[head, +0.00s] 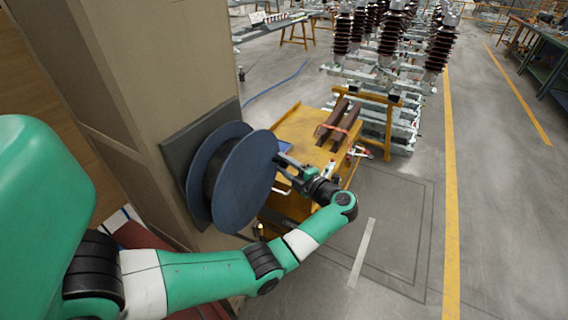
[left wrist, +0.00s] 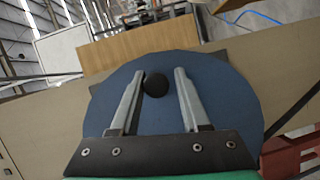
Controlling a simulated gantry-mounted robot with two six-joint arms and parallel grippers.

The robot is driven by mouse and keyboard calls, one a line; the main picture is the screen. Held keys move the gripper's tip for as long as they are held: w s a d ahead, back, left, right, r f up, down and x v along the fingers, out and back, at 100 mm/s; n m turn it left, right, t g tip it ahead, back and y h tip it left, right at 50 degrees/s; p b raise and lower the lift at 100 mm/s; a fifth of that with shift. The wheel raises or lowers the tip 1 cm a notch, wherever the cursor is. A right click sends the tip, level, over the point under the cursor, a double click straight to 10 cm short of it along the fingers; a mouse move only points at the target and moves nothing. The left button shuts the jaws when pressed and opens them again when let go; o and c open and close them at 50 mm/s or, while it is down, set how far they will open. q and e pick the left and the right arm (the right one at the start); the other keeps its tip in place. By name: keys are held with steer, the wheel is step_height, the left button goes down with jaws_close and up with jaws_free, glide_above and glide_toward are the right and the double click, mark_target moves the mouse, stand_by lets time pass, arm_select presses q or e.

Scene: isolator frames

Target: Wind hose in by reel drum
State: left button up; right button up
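The reel drum (head: 243,185) has two blue discs with a dark core between them, on a dark plate on the side of a beige column. In the left wrist view the blue disc (left wrist: 215,110) fills the middle, with a round black knob (left wrist: 156,84) on its face. My left gripper (head: 284,163) is at the drum's outer face. Its fingers (left wrist: 158,76) are apart, with the knob between them in the picture. The left finger looks close to the knob; contact cannot be told. A thin blue hose-like line (head: 276,87) lies on the floor behind. My right gripper is out of view.
A yellow cart (head: 300,124) with brown bars (head: 339,122) stands just beyond my left gripper. The beige column (head: 155,70) stands behind the drum. Racks of brown insulators (head: 390,35) are farther back. The floor on the right is open, with yellow lines.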

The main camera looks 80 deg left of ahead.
arm_select(q)
steer(key=shift+o, duration=1.1)
steer(key=shift+r, duration=0.1)
steer(key=v, duration=1.1)
steer(key=shift+d, duration=0.35)
steer(key=shift+w, duration=0.1)
